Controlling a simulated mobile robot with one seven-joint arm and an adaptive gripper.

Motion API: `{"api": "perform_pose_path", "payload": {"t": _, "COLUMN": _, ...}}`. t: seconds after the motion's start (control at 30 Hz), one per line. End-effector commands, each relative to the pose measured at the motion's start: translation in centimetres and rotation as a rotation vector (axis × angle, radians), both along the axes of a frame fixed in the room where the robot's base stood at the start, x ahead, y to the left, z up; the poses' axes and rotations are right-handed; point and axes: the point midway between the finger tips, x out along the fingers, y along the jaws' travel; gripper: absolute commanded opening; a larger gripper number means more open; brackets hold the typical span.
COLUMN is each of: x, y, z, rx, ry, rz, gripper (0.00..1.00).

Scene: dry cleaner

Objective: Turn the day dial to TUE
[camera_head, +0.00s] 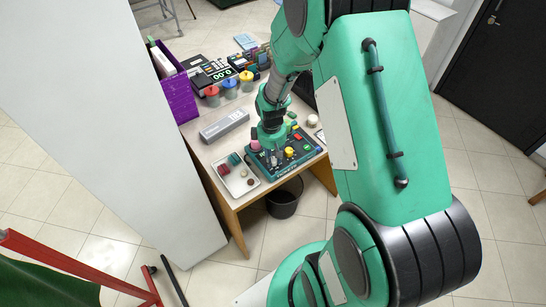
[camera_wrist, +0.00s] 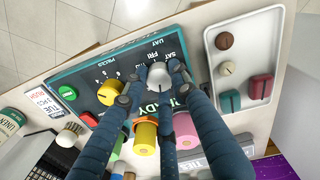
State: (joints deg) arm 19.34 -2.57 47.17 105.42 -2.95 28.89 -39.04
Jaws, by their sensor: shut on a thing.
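The day dial (camera_wrist: 157,76) is a pale round knob on the dark green control panel (camera_wrist: 85,72), seen in the wrist view. SAT and FRI show beside it; other day labels are hidden behind my fingers. My gripper (camera_wrist: 155,88) has its dark blue fingers closed around the knob from several sides. I cannot tell which day the dial marks. In the head view the panel (camera_head: 297,166) lies on the table's front corner, with my gripper (camera_head: 271,150) over its left part, hiding the dial. A card (camera_wrist: 42,98) beside the panel reads TUE, 3 PCS and RUSH.
A yellow-orange PIECES knob (camera_wrist: 109,92) sits close beside my fingers. A green button (camera_wrist: 67,92) and a red button (camera_wrist: 89,118) are on the panel. A white tray (camera_wrist: 246,32) with small blocks and discs lies beside it. A grey box (camera_head: 224,125) lies behind.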

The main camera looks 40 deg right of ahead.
Motion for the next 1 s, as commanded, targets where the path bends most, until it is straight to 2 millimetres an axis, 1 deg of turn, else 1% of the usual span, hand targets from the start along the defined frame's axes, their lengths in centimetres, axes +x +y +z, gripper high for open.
{"api": "perform_pose_path", "payload": {"t": 0.03, "x": 0.28, "y": 0.14, "z": 0.22, "rx": 0.001, "ry": -0.004, "rz": -0.034, "gripper": 0.01}}
{"api": "perform_pose_path", "payload": {"t": 0.4, "x": 0.43, "y": 0.03, "z": 0.2, "rx": 0.0, "ry": -0.006, "rz": -0.345, "gripper": 0.01}}
{"api": "perform_pose_path", "payload": {"t": 0.6, "x": 0.53, "y": -0.06, "z": 0.22, "rx": 0.0, "ry": -0.007, "rz": -0.48, "gripper": 0.0}}
{"api": "perform_pose_path", "payload": {"t": 0.8, "x": 0.62, "y": -0.13, "z": 0.23, "rx": 0.0, "ry": -0.01, "rz": -0.558, "gripper": 0.0}}
{"api": "perform_pose_path", "payload": {"t": 1.0, "x": 0.69, "y": -0.18, "z": 0.24, "rx": 0.0, "ry": -0.012, "rz": -0.583, "gripper": 0.0}}
